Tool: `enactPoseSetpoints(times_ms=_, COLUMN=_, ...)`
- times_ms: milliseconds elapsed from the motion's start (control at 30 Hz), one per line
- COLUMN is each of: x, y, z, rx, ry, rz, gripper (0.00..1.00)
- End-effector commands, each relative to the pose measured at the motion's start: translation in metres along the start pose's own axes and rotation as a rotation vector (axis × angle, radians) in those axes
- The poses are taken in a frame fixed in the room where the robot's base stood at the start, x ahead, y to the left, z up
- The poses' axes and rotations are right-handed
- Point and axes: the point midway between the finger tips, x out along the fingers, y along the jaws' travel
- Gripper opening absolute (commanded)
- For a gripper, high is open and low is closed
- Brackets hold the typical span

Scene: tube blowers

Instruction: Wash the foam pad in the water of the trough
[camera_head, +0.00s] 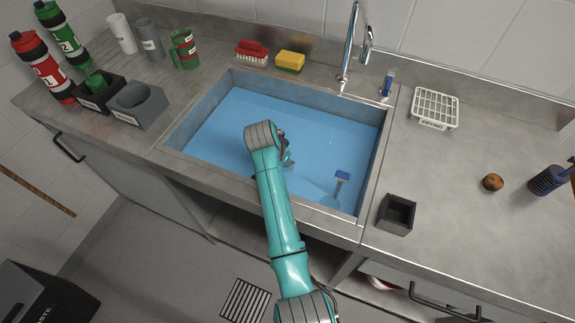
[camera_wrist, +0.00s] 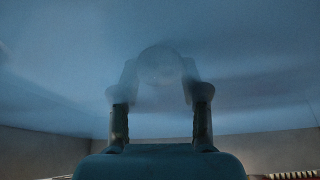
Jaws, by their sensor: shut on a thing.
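The trough (camera_head: 174,141) is a steel sink holding blue water (camera_head: 225,125). My gripper (camera_head: 287,160) reaches down into it near the middle, partly hidden by my arm. In the wrist view both fingers (camera_wrist: 160,95) go into the bluish water, and their tips look blurred. They are shut on a pale rounded thing (camera_wrist: 162,65) between the tips, which looks like the foam pad; the water blurs its outline. In the head view the held thing is hidden.
A tap (camera_head: 349,50) rises behind. An empty black holder (camera_head: 397,214) and a white drying rack (camera_head: 435,108) stand on the right counter. Bottles and cups fill the left.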

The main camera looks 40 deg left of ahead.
Motion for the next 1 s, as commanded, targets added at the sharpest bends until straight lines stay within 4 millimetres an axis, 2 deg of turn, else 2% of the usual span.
enactPoseSetpoints(times_ms=167, x=-0.003, y=0.000, z=-0.002, rx=0.000, ry=0.001, rz=-0.001, gripper=0.31)
enactPoseSetpoints(times_ms=1000, x=-0.056, y=0.000, z=-0.023, rx=0.000, ry=0.001, rz=-0.001, gripper=0.31)
